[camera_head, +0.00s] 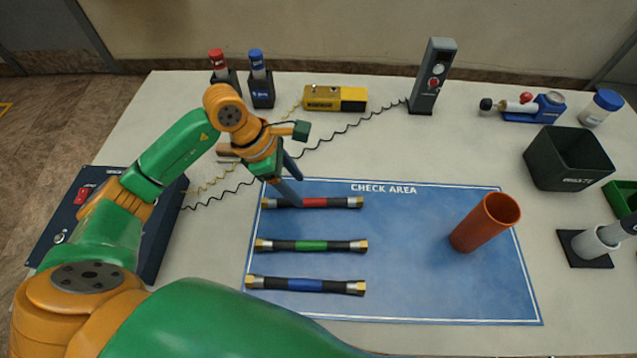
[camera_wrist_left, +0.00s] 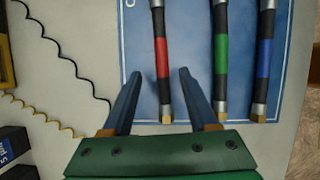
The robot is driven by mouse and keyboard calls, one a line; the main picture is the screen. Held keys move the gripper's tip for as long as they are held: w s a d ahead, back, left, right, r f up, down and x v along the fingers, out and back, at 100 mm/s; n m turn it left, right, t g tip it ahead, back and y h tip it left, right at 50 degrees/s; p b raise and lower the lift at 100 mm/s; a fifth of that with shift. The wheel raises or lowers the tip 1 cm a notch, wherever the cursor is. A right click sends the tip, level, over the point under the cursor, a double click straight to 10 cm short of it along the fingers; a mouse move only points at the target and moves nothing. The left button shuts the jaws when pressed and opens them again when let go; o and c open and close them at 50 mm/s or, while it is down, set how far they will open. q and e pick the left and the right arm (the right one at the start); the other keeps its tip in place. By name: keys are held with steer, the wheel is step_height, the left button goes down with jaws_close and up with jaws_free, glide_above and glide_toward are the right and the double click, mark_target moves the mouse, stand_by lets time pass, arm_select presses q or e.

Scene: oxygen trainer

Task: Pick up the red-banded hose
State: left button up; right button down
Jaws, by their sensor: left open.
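The red-banded hose (camera_head: 316,202) lies at the top left of the blue check area mat (camera_head: 420,285). It is dark with metal ends and a red middle band. My left gripper (camera_head: 290,186) is open, with its fingers pointing down near the left part of this hose. My right gripper is not in view.
The green-banded hose (camera_head: 311,246) and blue-banded hose (camera_head: 306,286) lie parallel, nearer me. An orange cup (camera_head: 485,222) stands on the mat's right side. A dark bin (camera_head: 567,160) is at the right. A yellow device (camera_head: 336,98) and grey post (camera_head: 433,77) stand behind, with coiled cables (camera_head: 340,133).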

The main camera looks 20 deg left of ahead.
mark_target(311, 200)
arm_select(q)
steer(key=shift+s+d+f+p, duration=0.2)
steer(key=shift+d+f+p, duration=0.5)
steer(key=shift+d+f, duration=0.2)
steer(key=x, duration=0.3)
steer(key=shift+w+a, duration=0.2)
steer(key=shift+w+f, duration=0.1)
steer(key=shift+w, duration=0.05)
jaws_close()
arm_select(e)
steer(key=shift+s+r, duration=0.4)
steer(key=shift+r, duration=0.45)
